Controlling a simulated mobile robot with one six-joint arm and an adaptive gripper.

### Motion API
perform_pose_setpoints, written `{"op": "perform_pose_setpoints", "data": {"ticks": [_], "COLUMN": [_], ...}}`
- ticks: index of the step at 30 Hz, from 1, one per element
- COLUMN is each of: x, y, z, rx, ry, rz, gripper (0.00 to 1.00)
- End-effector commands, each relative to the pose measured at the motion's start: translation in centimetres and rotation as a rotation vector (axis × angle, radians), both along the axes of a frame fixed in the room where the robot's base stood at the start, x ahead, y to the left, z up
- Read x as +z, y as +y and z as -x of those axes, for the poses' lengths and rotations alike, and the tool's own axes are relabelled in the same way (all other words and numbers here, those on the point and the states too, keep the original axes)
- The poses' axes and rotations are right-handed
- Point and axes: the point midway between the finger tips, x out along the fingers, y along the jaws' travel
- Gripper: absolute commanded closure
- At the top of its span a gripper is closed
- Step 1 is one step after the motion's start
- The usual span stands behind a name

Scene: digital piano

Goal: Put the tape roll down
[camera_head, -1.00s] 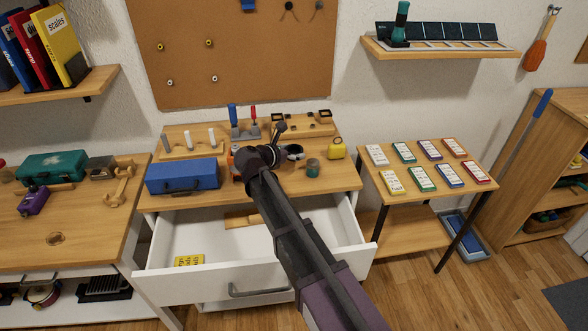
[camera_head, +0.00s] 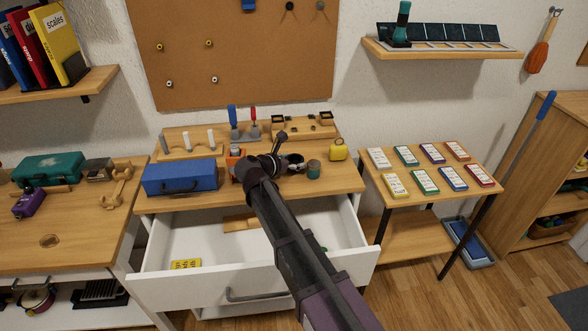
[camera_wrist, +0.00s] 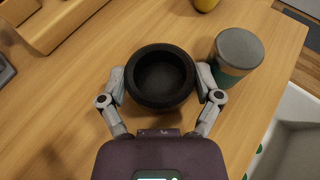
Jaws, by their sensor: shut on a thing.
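The tape roll (camera_wrist: 160,78) is a black ring with a hollow middle in the wrist view. My gripper (camera_wrist: 161,84) is shut on it, one finger on each side. In the head view the roll (camera_head: 296,160) is a small dark shape at the end of my arm, over the wooden desk top (camera_head: 335,182). I cannot tell whether its underside touches the wood.
A teal jar with a grey lid (camera_wrist: 237,52) stands close on the right of the roll. A yellow object (camera_head: 338,150) is behind it. A blue toolbox (camera_head: 180,177) is on the left. The white drawer (camera_head: 200,285) below is open.

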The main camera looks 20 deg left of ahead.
Motion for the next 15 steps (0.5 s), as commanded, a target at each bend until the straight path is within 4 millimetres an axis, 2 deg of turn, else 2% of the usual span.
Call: {"op": "perform_pose_setpoints", "data": {"ticks": [1, 4, 15], "x": [-0.76, -1.17, -1.19], "y": [-0.01, -0.02, -0.03], "z": [-0.01, -0.02, -0.03], "rx": [0.000, 0.000, -0.001], "ry": [0.000, 0.000, 0.000], "rz": [0.000, 0.000, 0.000], "gripper": [0.64, 0.64, 0.64]}}
